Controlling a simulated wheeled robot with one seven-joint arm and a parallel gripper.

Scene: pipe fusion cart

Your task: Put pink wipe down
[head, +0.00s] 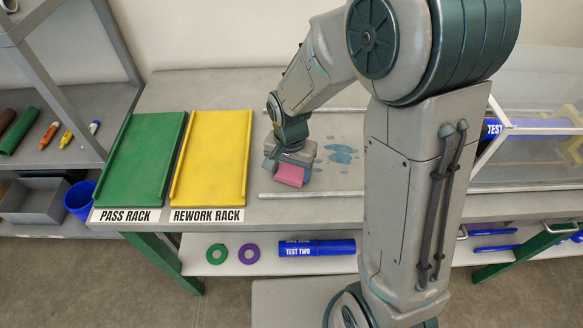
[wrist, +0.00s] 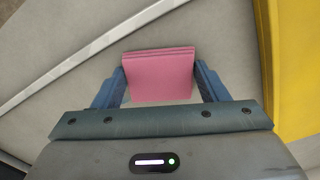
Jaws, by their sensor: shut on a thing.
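The pink wipe (head: 289,175) is a folded pink pad, held low over the cart's grey top, just right of the yellow rack. In the wrist view the pink wipe (wrist: 160,75) sits between two blue fingers. My gripper (head: 284,168) is shut on it, and my gripper also shows in the wrist view (wrist: 160,84). I cannot tell whether the wipe touches the surface. Blue-grey wet patches (head: 341,154) lie on the top to the right of the gripper.
The yellow rework rack (head: 211,155) and green pass rack (head: 142,160) lie to the left. A pale rail (head: 310,194) runs along the front edge. A clear guard with a blue "TEST" pipe (head: 530,125) stands at the right. Rings and a blue pipe (head: 316,248) lie on the lower shelf.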

